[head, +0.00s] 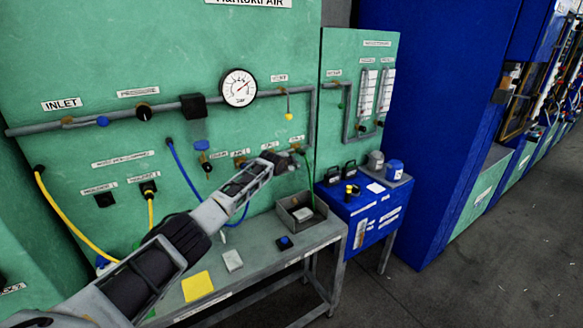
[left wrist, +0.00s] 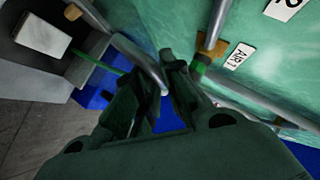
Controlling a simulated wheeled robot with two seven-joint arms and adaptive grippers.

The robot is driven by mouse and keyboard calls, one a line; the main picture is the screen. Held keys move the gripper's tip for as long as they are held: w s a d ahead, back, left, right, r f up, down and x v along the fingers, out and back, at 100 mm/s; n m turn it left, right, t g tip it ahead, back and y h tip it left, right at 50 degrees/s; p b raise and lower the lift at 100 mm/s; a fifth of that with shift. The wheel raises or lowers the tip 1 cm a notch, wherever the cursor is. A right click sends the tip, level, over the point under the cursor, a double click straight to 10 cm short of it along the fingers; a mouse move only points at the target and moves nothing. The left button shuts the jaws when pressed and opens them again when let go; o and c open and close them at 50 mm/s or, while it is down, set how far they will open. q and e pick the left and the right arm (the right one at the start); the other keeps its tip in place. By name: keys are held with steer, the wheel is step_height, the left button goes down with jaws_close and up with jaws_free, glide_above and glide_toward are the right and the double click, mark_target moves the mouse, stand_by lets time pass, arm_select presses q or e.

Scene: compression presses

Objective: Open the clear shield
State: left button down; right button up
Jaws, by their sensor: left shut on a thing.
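I see no clear shield that I can make out in either view. My left gripper (head: 290,158) reaches across to the green panel, at the row of small fittings below the pressure gauge. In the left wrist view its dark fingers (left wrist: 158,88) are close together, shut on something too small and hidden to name. A slim grey bar (left wrist: 135,58) runs up to the fingertips. A green fitting (left wrist: 199,66) beside an AIR label sits just right of them. My right gripper is not in view.
A workbench (head: 262,265) stands below, with a grey tray (head: 290,222), a white block (head: 233,260) and a yellow sheet (head: 198,286). A round gauge (head: 239,87) and pipes are above. A blue cabinet (head: 358,225) stands to the right. A green hose hangs by the gripper.

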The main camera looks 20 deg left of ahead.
arm_select(q)
steer(key=c, duration=1.5)
jaws_free()
steer(key=shift+s, duration=0.1)
steer(key=shift+s, duration=0.2)
steer(key=shift+v, duration=5.85)
steer(key=shift+w+r, duration=0.1)
steer(key=shift+r, duration=0.05)
